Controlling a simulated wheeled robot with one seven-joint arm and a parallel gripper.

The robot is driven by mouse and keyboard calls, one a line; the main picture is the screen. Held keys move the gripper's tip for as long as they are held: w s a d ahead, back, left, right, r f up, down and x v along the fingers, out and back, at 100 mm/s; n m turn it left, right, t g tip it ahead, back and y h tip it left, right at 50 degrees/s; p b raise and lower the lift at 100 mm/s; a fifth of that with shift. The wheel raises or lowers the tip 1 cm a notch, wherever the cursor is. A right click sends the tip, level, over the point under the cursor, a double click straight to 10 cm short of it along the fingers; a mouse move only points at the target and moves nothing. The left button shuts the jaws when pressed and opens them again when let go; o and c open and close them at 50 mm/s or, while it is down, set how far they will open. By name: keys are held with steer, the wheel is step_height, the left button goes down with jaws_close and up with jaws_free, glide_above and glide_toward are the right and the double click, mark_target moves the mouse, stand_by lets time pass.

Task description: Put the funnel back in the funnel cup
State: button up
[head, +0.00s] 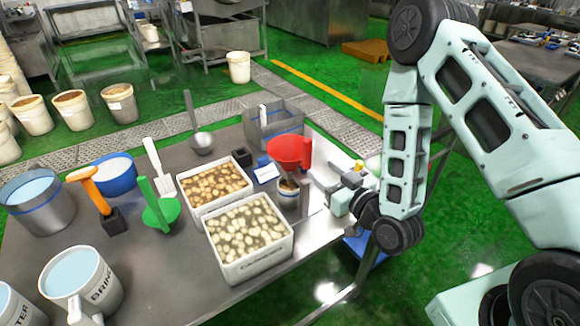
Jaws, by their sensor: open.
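A red funnel (287,150) is upright near the right edge of the metal table, its wide mouth up. My gripper (318,184) is open just right of the cup and below the funnel's right side. It partly covers the area beside the cup, and no object shows held in it.
Two white boxes of pale pieces, one nearer (250,270) and one behind (190,190), stand left of the cup. A grey bin (265,128) is behind the funnel. The table edge (318,267) is close.

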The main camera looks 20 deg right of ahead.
mark_target(309, 154)
steer(key=shift+w+a+r+b, duration=0.25)
steer(key=shift+w+b, duration=0.1)
steer(key=shift+w, duration=0.1)
steer(key=shift+w+a+r+b, duration=0.1)
steer(key=shift+w+r+b, duration=0.15)
steer(key=shift+w, duration=0.2)
steer(key=shift+w+f+b, duration=0.25)
steer(key=shift+b, duration=0.6)
steer(key=w+b, duration=0.1)
steer(key=b, duration=0.2)
steer(key=shift+a, duration=0.15)
steer(key=w+b, duration=0.1)
steer(key=b, duration=0.2)
steer(key=shift+a, duration=0.15)
steer(key=shift+r+b, duration=0.1)
steer(key=shift+b, duration=0.35)
steer(key=shift+r, duration=0.15)
steer(key=shift+w+a+r, duration=0.1)
steer(key=shift+w+a, duration=0.05)
steer(key=shift+w, duration=0.2)
steer(key=p+x, duration=0.1)
steer(key=x, duration=0.4)
steer(key=shift+p, duration=0.35)
jaws_close()
